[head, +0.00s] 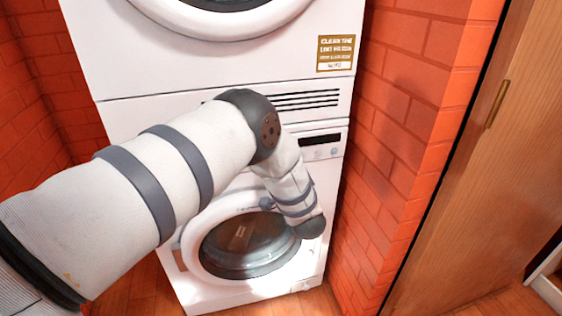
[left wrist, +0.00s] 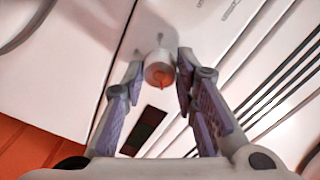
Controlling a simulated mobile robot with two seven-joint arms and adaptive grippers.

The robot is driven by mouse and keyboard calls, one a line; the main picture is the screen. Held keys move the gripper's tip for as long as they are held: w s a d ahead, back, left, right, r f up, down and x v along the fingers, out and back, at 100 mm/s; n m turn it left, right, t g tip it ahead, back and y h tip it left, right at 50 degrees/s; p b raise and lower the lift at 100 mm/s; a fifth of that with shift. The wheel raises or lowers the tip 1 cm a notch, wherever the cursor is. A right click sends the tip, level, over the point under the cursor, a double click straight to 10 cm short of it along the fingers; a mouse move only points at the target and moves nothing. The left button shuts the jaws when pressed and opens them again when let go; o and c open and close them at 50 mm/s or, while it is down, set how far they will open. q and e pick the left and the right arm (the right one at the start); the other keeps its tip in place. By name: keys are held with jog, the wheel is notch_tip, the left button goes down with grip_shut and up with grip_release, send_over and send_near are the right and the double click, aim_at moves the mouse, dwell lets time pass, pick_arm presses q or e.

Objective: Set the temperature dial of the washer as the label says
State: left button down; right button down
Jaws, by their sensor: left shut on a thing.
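The washer (head: 178,285) is the lower white machine, with a round glass door. My left arm crosses in front of its control panel in the head view and hides the dial and my left gripper there. In the left wrist view, a small round pale dial (left wrist: 159,73) with an orange mark on its face stands out from the white panel. My left gripper (left wrist: 160,65) has a fingertip on either side of this dial and is shut on it. The orange mark points towards the bottom of the picture. My right gripper is not in view.
A white dryer (head: 110,50) stands on the washer and bears a brown and white sign (head: 336,53). A dark display (head: 320,140) is on the washer panel. Orange brick walls (head: 400,110) are close on both sides. A wooden door (head: 490,150) stands at the right.

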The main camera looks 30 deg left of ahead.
pick_arm(q)
jog(key=shift+m, duration=0.6)
jog(key=c, duration=1.3)
grip_release()
jog(key=v, duration=1.2)
